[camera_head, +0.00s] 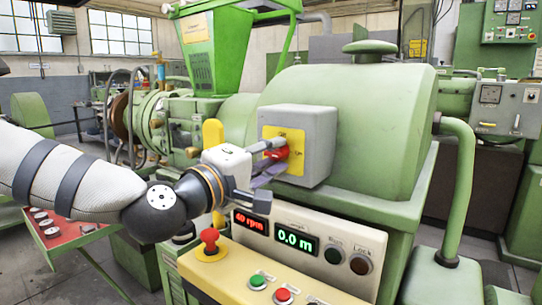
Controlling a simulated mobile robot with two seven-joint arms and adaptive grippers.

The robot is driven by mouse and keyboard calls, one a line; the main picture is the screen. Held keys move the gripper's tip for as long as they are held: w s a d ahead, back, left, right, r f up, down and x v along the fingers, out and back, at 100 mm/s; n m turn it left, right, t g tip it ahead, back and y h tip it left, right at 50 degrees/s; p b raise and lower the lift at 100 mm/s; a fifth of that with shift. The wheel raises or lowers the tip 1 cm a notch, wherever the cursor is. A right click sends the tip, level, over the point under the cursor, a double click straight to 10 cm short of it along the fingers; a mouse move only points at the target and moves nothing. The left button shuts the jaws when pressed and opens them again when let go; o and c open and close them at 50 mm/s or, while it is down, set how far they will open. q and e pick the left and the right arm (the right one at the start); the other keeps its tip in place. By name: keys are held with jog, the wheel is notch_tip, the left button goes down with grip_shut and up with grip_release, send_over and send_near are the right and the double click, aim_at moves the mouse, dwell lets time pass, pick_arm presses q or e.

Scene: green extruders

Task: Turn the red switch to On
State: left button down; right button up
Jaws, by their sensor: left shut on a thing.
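The red switch (282,153) sits on the yellow plate (296,141) on the front of a grey box (317,140) fixed to the green machine. Small lettering shows on the plate, too small to read surely. My left gripper (275,158) comes in from the left with its fingers at the red switch and is shut on it. The fingers hide part of the switch, so its exact angle is hard to tell. My right gripper does not show.
A green pipe (461,190) stands at the right. A red panel (60,230) lies below my left arm.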

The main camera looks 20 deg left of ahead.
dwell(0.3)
pick_arm(q)
jog(key=c, duration=1.3)
grip_release()
jog(key=v, duration=0.7)
jog(key=shift+s, duration=0.2)
jog(key=shift+a, duration=0.1)
